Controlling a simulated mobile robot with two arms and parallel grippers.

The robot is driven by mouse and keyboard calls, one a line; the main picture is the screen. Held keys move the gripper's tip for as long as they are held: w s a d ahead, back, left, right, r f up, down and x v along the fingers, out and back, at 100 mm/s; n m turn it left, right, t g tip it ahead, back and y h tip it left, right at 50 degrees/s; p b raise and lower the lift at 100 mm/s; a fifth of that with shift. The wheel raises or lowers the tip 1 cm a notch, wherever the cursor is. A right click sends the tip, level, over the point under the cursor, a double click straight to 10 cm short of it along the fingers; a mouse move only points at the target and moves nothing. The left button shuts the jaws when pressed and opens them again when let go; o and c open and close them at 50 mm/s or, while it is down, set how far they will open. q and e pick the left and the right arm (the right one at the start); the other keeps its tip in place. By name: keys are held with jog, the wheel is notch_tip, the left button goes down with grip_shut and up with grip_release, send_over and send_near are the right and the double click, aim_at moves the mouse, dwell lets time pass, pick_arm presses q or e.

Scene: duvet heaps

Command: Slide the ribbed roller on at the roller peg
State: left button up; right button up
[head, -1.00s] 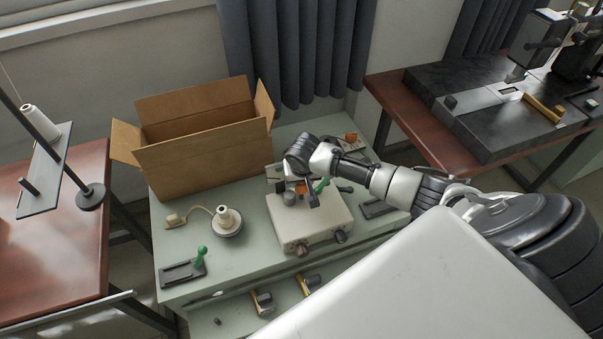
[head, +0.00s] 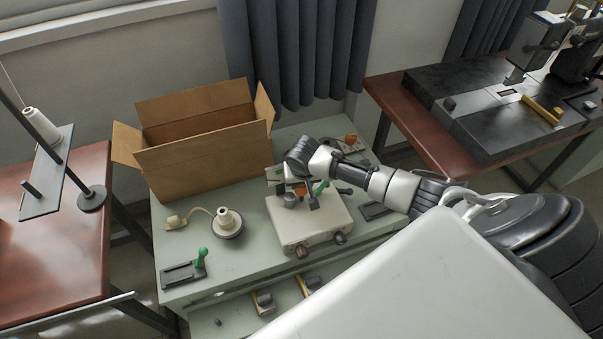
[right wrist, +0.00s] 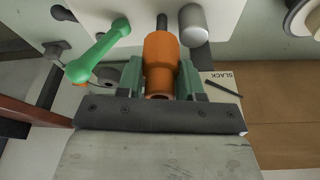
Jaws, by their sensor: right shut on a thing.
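An orange roller (right wrist: 161,62) is held between the green finger pads of my right gripper (right wrist: 158,78). Its near end shows a hollow. A dark peg (right wrist: 162,22) lines up with its far end; I cannot tell how far the peg reaches inside. In the head view the roller (head: 300,190) shows small and partly hidden by my right gripper (head: 294,183), over the top of a pale machine box (head: 310,223). Ribs are too small to make out. My left gripper is not in view.
Close to the roller are a green-handled lever (right wrist: 98,52) and a grey cylinder (right wrist: 193,25). An open cardboard box (head: 205,165), a cone spool (head: 227,222) and a second green-handled lever (head: 200,259) are on the green table (head: 180,290).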

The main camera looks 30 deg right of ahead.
jog(key=shift+p, duration=0.45)
jog(key=shift+p, duration=0.35)
dwell(0.5)
jog(key=shift+f+b, duration=0.85)
jog(key=shift+f, duration=0.65)
jog(key=o, duration=1)
jog(key=shift+r, duration=0.15)
jog(key=v, duration=1)
jog(key=shift+r+p, duration=0.35)
jog(key=shift+p, duration=0.1)
